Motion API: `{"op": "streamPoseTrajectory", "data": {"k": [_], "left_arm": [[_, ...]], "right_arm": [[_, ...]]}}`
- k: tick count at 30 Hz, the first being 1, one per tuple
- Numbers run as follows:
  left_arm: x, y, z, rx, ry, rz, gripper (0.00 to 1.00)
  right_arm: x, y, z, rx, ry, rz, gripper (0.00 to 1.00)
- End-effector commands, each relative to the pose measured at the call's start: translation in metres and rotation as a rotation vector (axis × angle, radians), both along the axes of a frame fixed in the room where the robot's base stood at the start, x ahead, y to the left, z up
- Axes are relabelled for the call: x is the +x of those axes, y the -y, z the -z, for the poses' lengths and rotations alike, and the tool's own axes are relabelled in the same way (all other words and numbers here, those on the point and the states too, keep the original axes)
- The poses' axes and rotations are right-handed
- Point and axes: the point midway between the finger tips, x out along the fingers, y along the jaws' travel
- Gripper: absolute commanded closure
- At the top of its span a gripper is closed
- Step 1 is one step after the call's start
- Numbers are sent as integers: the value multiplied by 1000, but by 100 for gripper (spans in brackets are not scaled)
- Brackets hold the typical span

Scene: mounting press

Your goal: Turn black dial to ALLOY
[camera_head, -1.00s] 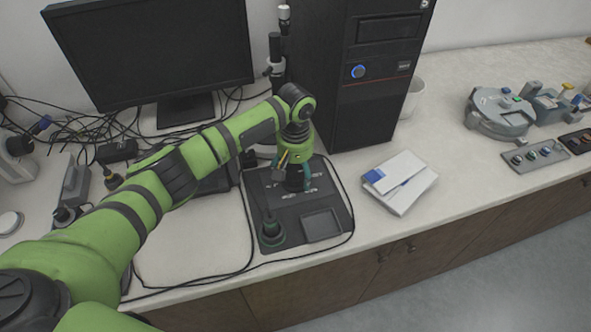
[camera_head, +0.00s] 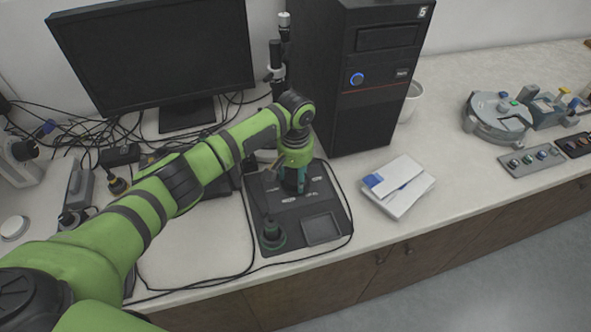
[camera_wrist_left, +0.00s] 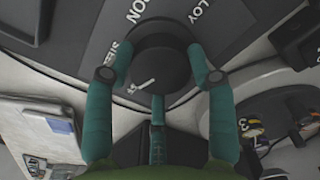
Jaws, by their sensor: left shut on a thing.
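The black dial (camera_wrist_left: 160,62) is on a dark panel in the left wrist view. A white pointer line on its top points toward the lower left. White lettering curves around it: "STEEL" at its left, a word ending in "ON" above, and one ending in "LOY" at the upper right, partly cut off. My left gripper (camera_wrist_left: 157,72) has its teal fingers around the dial, one on each side, shut on it. In the head view my left gripper (camera_head: 293,182) reaches down onto the dark control panel (camera_head: 262,203) and hides the dial.
A black joystick (camera_head: 271,235) and a square recess (camera_head: 321,229) are on the panel's front part. A white booklet (camera_head: 398,186) lies to the right. A computer tower (camera_head: 375,85) and monitor (camera_head: 150,50) stand behind. Cables run around the panel.

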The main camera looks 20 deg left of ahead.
Motion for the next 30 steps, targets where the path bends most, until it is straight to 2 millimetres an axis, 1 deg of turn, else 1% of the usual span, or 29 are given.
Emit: {"op": "streamPoseTrajectory", "data": {"k": [1,12,21,30], "left_arm": [[-7,2,2,-1,-23,46,77],[-7,0,3,-3,-22,398,77],[-6,-2,5,-3,-23,682,77],[-5,-3,5,-2,-21,965,77]], "right_arm": [[0,0,-8,0,1,0,60],[0,0,-26,0,0,0,60],[0,0,-35,0,0,0,60],[0,0,-39,0,-1,0,60]]}}
